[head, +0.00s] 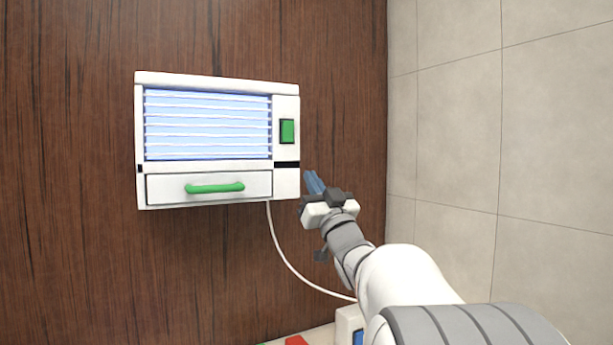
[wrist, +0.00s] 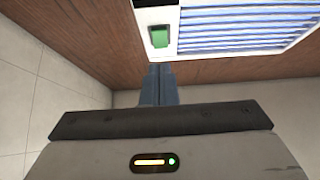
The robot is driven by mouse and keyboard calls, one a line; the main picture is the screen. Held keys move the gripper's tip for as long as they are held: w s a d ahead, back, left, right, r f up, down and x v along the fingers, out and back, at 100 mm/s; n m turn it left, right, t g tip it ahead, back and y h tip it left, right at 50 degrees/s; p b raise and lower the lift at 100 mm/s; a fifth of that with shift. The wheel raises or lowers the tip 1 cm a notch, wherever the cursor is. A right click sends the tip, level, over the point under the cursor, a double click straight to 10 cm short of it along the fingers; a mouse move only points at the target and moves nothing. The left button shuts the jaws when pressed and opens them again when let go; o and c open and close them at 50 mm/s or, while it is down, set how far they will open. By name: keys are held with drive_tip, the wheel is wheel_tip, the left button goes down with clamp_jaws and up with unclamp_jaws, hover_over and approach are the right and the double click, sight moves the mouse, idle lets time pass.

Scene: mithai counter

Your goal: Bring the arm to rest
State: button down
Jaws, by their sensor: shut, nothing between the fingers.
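My gripper (head: 315,182) is raised in front of the wooden wall, at the lower right corner of a white wall unit (head: 217,167). Its blue fingers are shut with nothing between them. Whether the fingertips touch the unit I cannot tell. In the wrist view the shut fingers (wrist: 160,84) point toward the unit, just below its green switch (wrist: 159,37). My arm reaches up from the lower right of the head view.
The unit has glowing blue-white slats (head: 207,125) and a drawer with a green handle (head: 215,188). A white cable (head: 289,262) hangs beneath it. A tiled wall (head: 505,130) stands at the right. A counter with a red item (head: 296,341) shows at the bottom edge.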

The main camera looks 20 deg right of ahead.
drive_tip(key=shift+s+f, duration=0.15)
drive_tip(key=shift+f, duration=0.1)
idle(0.4)
drive_tip(key=s+a+f+m+g+h, duration=0.1)
drive_tip(key=a+f+g, duration=0.1)
drive_tip(key=f+g, duration=0.35)
drive_tip(key=s+a+f+m+g+h, duration=0.1)
drive_tip(key=s+a+f+g+h, duration=0.15)
drive_tip(key=f, duration=0.65)
drive_tip(key=a+f+m+g, duration=0.1)
drive_tip(key=a+f+g, duration=0.25)
drive_tip(key=f, duration=0.45)
drive_tip(key=s+a+f+n+g+y, duration=0.1)
drive_tip(key=s+a+f+g, duration=0.3)
drive_tip(key=s+f, duration=0.5)
drive_tip(key=s+a+f+n+g+y, duration=0.1)
drive_tip(key=s+a+f+g, duration=0.4)
drive_tip(key=s, duration=0.9)
wheel_tip(320, 180, down, 4)
drive_tip(key=shift+a+f+n+g+y, duration=0.2)
drive_tip(key=shift+n+g+y, duration=0.15)
drive_tip(key=shift+g, duration=0.9)
